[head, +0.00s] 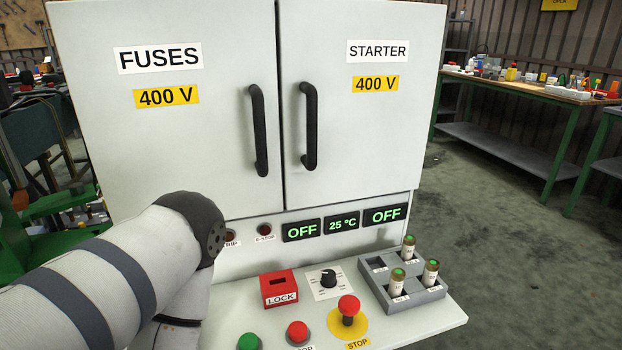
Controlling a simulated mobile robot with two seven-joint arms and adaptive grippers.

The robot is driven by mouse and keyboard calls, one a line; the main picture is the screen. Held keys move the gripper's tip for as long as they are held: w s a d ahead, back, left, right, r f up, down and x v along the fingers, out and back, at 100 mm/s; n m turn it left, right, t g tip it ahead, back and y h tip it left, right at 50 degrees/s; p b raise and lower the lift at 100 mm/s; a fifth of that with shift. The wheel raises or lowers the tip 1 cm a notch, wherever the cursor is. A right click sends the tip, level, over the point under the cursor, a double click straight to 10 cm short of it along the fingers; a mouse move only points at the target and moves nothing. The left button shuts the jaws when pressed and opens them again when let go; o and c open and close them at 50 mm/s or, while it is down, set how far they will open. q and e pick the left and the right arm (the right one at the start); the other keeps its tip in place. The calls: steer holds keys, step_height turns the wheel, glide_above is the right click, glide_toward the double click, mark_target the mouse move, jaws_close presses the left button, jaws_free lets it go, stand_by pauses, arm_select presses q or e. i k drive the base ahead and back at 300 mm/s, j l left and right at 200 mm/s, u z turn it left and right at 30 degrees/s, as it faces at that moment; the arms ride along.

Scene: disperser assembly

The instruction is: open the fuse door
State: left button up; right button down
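The fuse door (172,130), labelled FUSES and 400 V, is the left door of the light grey cabinet and sits closed. Its black vertical handle (258,130) is on its right edge. The starter door (365,130) beside it is also closed, with its own black handle (309,126). My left arm comes in from the lower left, in front of the lower left of the cabinet; its gripper is out of view. My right gripper is not in view.
The sloped console (420,325) below holds a red LOCK block (279,288), a rotary knob (328,279), a red stop button (348,308), green and red buttons, and a grey tray (373,262) with several fuses. Workbenches (530,90) stand at the right.

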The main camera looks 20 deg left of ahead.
mark_target(168, 96)
steer(key=u, duration=1.35)
